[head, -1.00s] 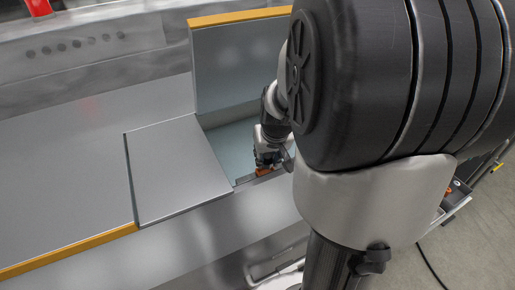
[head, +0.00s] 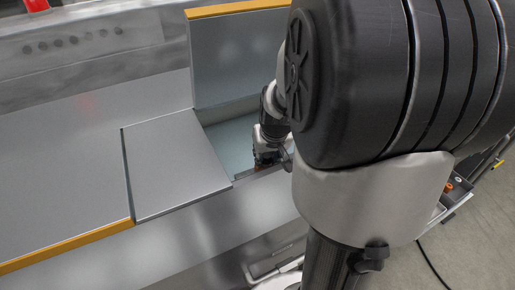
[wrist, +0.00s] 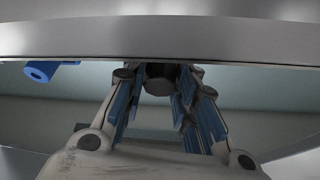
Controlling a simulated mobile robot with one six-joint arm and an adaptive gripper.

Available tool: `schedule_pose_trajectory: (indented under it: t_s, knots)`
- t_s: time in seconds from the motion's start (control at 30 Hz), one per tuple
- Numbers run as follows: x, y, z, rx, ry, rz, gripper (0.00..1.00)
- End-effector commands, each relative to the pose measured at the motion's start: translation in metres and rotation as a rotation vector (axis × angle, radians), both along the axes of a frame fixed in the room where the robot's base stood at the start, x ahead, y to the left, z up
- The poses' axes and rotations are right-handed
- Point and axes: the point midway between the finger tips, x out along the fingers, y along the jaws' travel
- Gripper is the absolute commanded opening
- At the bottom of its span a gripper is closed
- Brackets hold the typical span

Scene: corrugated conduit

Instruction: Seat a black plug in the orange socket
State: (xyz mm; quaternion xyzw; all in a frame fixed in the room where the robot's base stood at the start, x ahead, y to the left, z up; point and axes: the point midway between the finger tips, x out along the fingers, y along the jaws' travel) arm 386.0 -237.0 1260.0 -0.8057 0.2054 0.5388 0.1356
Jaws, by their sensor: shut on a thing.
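My gripper (head: 266,152) reaches down into the open bay of the bench in the head view, mostly behind my own arm. In the wrist view my gripper (wrist: 156,94) has its blue-padded fingers around a dark round end of the black plug (wrist: 158,80). The orange socket does not show in the wrist view. I cannot tell whether the plug touches or sits inside the socket.
A blue cylindrical part (wrist: 40,71) sticks out at the left in the wrist view. A metal edge (wrist: 110,38) crosses above my fingers. A raised grey lid (head: 240,62) stands behind the bay, and a flat grey panel (head: 172,170) lies left of it.

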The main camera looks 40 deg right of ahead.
Motion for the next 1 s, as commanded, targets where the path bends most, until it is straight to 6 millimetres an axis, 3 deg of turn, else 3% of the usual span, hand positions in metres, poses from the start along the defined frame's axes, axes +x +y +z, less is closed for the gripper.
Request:
schedule_pose_trajectory:
  t_s: [1.0]
  knots:
    - [-0.003,0.002,-0.023,0.006,0.010,0.001,0.00]
